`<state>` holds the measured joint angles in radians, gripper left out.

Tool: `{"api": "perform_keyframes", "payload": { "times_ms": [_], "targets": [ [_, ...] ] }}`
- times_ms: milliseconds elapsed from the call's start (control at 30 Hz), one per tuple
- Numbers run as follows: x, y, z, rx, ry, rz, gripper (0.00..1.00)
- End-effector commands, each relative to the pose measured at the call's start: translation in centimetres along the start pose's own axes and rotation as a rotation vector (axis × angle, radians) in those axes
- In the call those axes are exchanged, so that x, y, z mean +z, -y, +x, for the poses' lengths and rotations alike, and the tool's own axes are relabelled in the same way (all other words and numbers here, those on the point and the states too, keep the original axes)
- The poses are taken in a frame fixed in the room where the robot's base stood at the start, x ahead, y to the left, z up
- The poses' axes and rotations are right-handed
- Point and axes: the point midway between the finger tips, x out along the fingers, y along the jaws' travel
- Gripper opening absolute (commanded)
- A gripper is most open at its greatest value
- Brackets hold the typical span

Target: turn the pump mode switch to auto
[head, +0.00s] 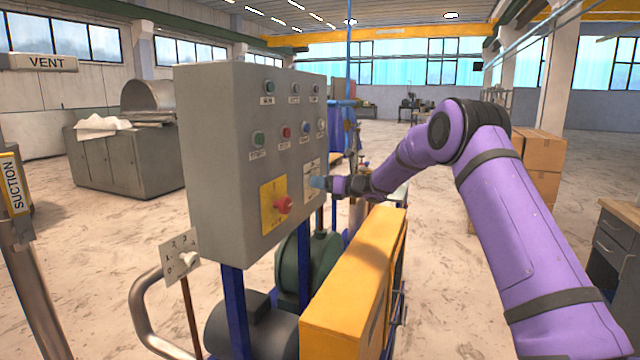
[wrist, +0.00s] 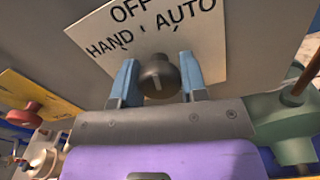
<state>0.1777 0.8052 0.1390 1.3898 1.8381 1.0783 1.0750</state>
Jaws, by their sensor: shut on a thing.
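The pump mode switch is a dark round knob (wrist: 157,76) on a white plate (wrist: 205,45) marked HAND, OFF and AUTO. My gripper (wrist: 158,68) has its two blue fingers on either side of the knob and is shut on it. A short pale mark shows on the knob's end; I cannot tell for sure which label it points to. In the head view my gripper (head: 319,183) is at the right part of the grey control box's front (head: 225,165), over the white plate (head: 309,172), and the knob is hidden there.
A red knob (head: 283,204) on a yellow plate (head: 267,206) is left of my gripper. Buttons and lamps sit above it. An orange-yellow guard (head: 355,280) and a green round housing (head: 310,265) stand below.

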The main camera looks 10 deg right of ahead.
Motion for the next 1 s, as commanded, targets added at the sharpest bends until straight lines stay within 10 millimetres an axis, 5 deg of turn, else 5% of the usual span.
{"api": "perform_keyframes", "payload": {
  "times_ms": [500,1000],
  "targets": [
    [-0.02,0.02,-0.11,-0.002,0.0,0.415,0.16],
    [0.0,-0.02,-0.08,-0.002,0.0,0.577,0.16]
  ]
}}
